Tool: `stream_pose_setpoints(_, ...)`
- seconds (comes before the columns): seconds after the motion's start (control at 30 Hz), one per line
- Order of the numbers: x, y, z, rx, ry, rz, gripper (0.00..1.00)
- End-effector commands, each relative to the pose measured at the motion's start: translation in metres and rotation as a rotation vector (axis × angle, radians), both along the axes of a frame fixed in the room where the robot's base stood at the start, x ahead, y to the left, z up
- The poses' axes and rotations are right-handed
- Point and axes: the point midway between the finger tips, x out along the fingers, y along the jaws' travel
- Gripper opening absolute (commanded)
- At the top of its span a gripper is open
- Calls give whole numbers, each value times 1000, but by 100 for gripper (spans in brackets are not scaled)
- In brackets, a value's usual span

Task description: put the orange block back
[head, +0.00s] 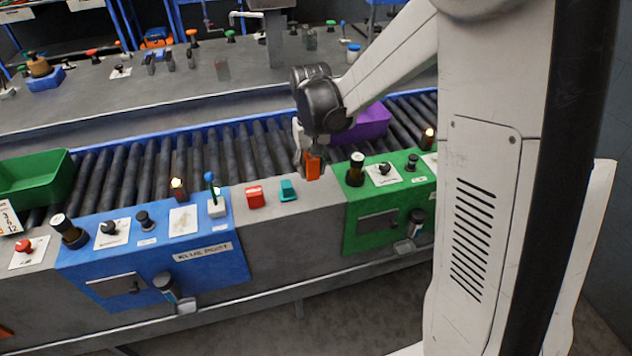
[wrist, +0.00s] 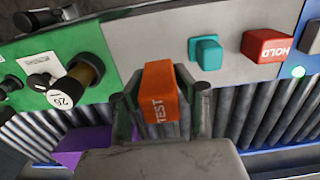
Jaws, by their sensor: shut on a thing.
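My gripper (head: 312,164) is shut on the orange block (head: 314,168). In the wrist view the orange block (wrist: 160,92) shows the word TEST and sits between the two fingers (wrist: 163,100). The gripper points down near the grey panel (head: 310,210), between the blue and green panels. I cannot tell whether the block touches the surface. A teal block (head: 288,190) and a red block (head: 254,196) stand on the grey panel to the left of it.
A blue panel (head: 215,262) with knobs and a lever stands left; a green panel (head: 360,236) with knobs stands right. Behind runs a roller conveyor (head: 230,150) with a green bin (head: 35,180) and a purple bin (head: 372,122). The grey panel has bare room in front.

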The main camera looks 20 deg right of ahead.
Motion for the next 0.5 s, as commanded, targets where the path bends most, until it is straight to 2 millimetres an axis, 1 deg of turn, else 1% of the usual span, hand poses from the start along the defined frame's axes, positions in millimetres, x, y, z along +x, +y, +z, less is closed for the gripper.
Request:
stream_pose_setpoints(0.1, -4, -8, -6, 0, 0, 0, 1)
stream_pose_setpoints(0.27, -5, -10, -14, 0, 0, 1, 1)
stream_pose_setpoints(0.5, -5, -10, -45, 0, 0, 1, 1)
